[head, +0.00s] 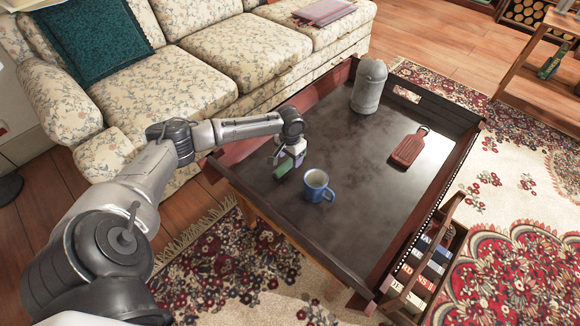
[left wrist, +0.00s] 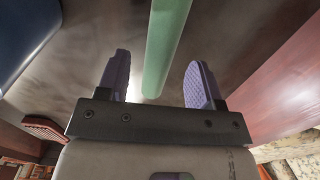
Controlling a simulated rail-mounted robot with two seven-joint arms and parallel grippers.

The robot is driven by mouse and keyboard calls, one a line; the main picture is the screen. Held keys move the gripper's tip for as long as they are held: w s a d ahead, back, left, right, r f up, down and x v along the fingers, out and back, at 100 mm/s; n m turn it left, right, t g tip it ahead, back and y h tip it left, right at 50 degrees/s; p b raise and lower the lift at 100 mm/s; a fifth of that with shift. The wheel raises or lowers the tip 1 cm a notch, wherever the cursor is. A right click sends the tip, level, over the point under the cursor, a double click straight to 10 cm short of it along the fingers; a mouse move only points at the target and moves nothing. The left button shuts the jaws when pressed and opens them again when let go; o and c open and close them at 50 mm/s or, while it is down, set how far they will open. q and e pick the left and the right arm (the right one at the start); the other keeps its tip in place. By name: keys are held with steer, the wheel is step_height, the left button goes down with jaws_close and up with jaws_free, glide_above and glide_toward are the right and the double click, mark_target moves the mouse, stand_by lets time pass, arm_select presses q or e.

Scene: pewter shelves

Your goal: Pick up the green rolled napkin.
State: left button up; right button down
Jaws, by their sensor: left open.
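The green rolled napkin (head: 284,169) lies on the dark tray-like table top, near its left edge, partly covered by my left gripper (head: 289,156). In the left wrist view the napkin (left wrist: 163,50) is a long green cylinder running from the top edge down to between the two purple finger pads. My left gripper (left wrist: 157,82) is open, with a gap visible on each side of the napkin. Whether the fingers are fully down around it or just short of it, I cannot tell. My right gripper is not in view.
A blue mug (head: 317,187) stands close to the right of the napkin; blue also fills the left wrist view's upper left corner (left wrist: 22,35). The table's raised rim (head: 232,158) is close on the left. A grey canister (head: 369,87) and red-brown board (head: 408,148) are farther away.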

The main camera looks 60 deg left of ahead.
arm_select(q)
step_height(320, 180, down, 3)
steer(key=shift+r+b, duration=0.1)
steer(key=shift+b, duration=0.65)
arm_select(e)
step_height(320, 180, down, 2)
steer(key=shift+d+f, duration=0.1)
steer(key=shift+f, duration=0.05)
arm_select(q)
steer(key=shift+c, duration=0.3)
steer(key=c, duration=0.9)
steer(key=shift+c, duration=0.2)
steer(key=shift+r, duration=0.15)
